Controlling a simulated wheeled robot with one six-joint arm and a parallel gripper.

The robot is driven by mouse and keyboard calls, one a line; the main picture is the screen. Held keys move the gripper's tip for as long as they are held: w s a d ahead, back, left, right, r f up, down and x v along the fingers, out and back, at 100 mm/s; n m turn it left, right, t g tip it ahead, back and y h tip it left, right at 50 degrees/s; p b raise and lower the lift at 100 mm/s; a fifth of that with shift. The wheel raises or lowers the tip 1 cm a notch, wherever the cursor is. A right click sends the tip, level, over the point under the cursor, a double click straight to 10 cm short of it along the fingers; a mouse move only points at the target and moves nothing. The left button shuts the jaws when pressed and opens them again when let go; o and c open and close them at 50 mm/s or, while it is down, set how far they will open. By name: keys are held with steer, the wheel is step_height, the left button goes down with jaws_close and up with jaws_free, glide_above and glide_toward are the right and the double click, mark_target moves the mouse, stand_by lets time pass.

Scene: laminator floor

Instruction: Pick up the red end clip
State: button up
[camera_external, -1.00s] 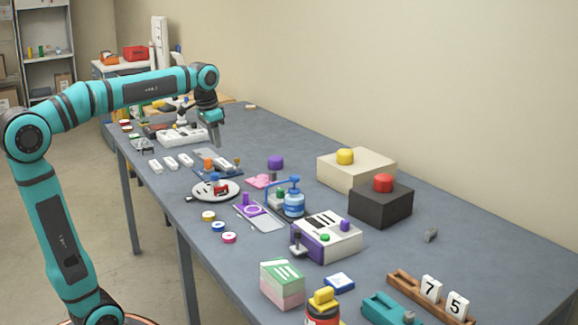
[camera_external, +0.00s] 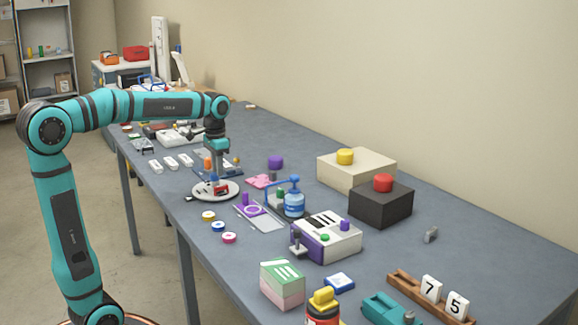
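A small red piece (camera_external: 220,181), which I take to be the red end clip, is at the round white plate (camera_external: 202,193) on the table, close to small blue and white parts. It is too small to make out its exact shape. My gripper (camera_external: 217,176) points down just above the plate, with its fingertips at or very near the red piece. I cannot tell whether they touch it or whether the fingers are open or shut. The fingers partly cover the parts behind them.
A blue-framed stand with a blue bottle (camera_external: 294,205) and a purple ring piece (camera_external: 252,209) stand to the right. An orange-topped item (camera_external: 207,160) stands just behind my gripper. Small coloured rolls (camera_external: 218,226) lie in front. Black and cream button boxes (camera_external: 381,205) are farther right.

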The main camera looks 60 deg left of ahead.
mark_target(221, 190)
steer(key=shift+w+f, duration=0.2)
steer(key=shift+f, duration=3.35)
jaws_close()
